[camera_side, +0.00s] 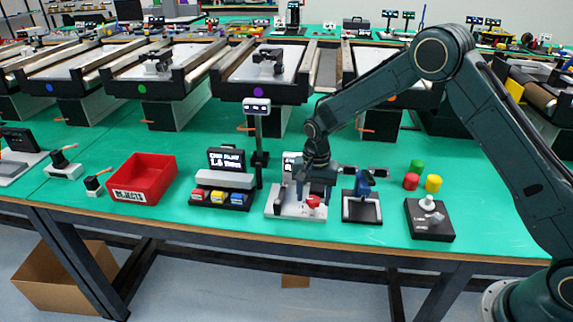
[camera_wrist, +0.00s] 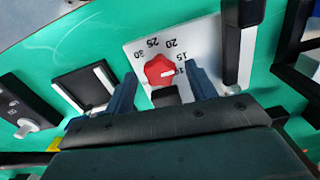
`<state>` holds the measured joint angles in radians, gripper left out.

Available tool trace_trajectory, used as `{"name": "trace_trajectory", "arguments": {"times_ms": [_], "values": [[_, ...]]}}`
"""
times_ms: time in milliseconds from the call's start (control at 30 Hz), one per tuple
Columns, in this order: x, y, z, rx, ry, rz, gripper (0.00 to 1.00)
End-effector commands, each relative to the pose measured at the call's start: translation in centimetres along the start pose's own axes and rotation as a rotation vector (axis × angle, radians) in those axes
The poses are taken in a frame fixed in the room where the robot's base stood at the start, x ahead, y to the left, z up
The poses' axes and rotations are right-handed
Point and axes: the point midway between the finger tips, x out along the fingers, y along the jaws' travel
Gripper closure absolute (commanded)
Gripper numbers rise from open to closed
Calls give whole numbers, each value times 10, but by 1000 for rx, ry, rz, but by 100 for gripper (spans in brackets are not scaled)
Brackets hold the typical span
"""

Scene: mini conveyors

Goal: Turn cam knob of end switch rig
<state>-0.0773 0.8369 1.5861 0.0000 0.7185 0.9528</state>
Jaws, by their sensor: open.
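The end switch rig has a pale plate (camera_side: 283,208) on the green table, and it also shows in the wrist view (camera_wrist: 208,35). Its red cam knob (camera_side: 314,201) has a white mark and is ringed by printed numbers from 10 to 30. In the wrist view the knob (camera_wrist: 156,68) has its mark toward the low numbers, near 10 or 15. My gripper (camera_side: 313,183) is over the plate, close to the knob. In the wrist view its open fingers (camera_wrist: 159,76) lie on either side of the knob. Contact cannot be told.
A dark stand with a blue part (camera_side: 364,183) is just right of the rig. A dark box with a grey knob (camera_side: 431,226) is farther right. A display unit with small blocks (camera_side: 224,180) and a red bin (camera_side: 145,178) are to the left. Colored cylinders (camera_side: 411,181) stand behind.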

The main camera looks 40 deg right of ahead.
Motion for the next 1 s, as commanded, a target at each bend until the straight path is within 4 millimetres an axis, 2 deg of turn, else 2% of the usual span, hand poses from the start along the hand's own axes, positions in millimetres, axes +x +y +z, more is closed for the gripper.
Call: {"name": "trace_trajectory", "arguments": {"times_ms": [333, 1000], "values": [[0, 0, 0, 228, 0, 0, 44], [-96, 0, 0, 225, 2, -3, 44]]}}
